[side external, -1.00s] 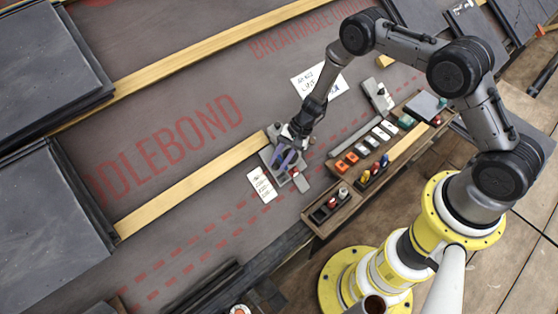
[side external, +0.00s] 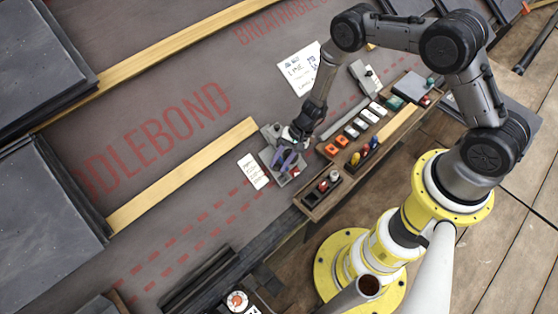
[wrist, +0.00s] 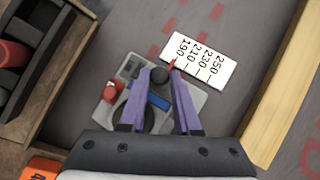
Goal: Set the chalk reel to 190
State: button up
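The chalk reel (wrist: 195,98) is a grey block with a dark round part, a blue strip and a red knob (wrist: 110,92). It lies on the membrane and also shows in the side view (side external: 269,157), partly hidden by my gripper. A white card (wrist: 207,52) beside it carries 190, 210, 230 and 250 with tick marks. A small red pointer (wrist: 172,64) is at the 190 end of the card; I cannot tell its exact alignment. My gripper (wrist: 161,74) is over the reel, its purple fingers apart on either side of a small dark round knob (wrist: 159,75). Finger contact is unclear.
A wooden tray (side external: 312,201) with coloured blocks and small tools stands right of the reel. A timber batten (side external: 185,175) ends close to the reel's left side. A larger written sheet (side external: 300,70) lies behind. Open membrane is at lower left.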

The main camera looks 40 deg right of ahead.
jog(key=o, duration=0.5)
jog(key=shift+s+f, duration=0.3)
jog(key=shift+s, duration=0.2)
jog(key=shift+c, duration=0.2)
jog(key=shift+w+r, duration=0.1)
jog(key=shift+w, duration=0.05)
jog(key=shift+w+d+r, duration=0.1)
jog(key=shift+r, duration=0.1)
jog(key=v, duration=1.3)
jog(key=shift+d, duration=0.15)
jog(key=shift+r, duration=0.15)
